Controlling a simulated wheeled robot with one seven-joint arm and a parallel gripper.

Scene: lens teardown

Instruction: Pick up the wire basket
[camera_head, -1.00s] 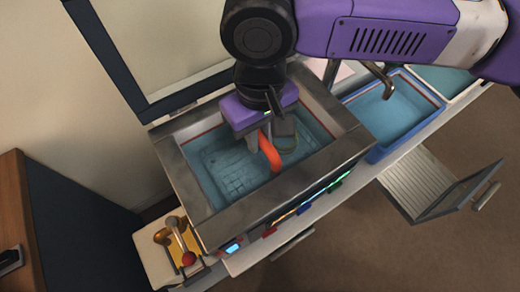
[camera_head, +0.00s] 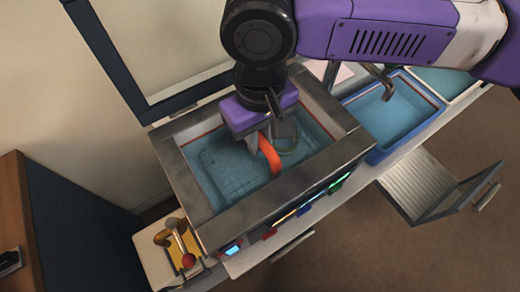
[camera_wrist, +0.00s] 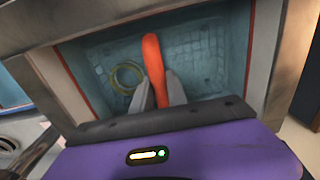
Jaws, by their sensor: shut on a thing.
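The wire basket (camera_head: 225,170) sits low in the water of the metal-rimmed tank (camera_head: 182,165); its grid shows faintly through the blue water, and also in the wrist view (camera_wrist: 195,62). Its orange handle (camera_head: 271,160) rises out of the water, and stands upright in the wrist view (camera_wrist: 153,58). My gripper (camera_head: 266,143) is over the tank with its fingers (camera_wrist: 157,88) shut on the orange handle, one on each side. The fingers hide part of the handle, and the basket's far edges are hard to make out.
A thin yellowish ring (camera_wrist: 126,77) lies in the tank beside the handle. A blue-rimmed basin (camera_head: 392,112) with a tap (camera_head: 378,80) stands to the right. A small tray with knobbed tools (camera_head: 178,245) is at the front left.

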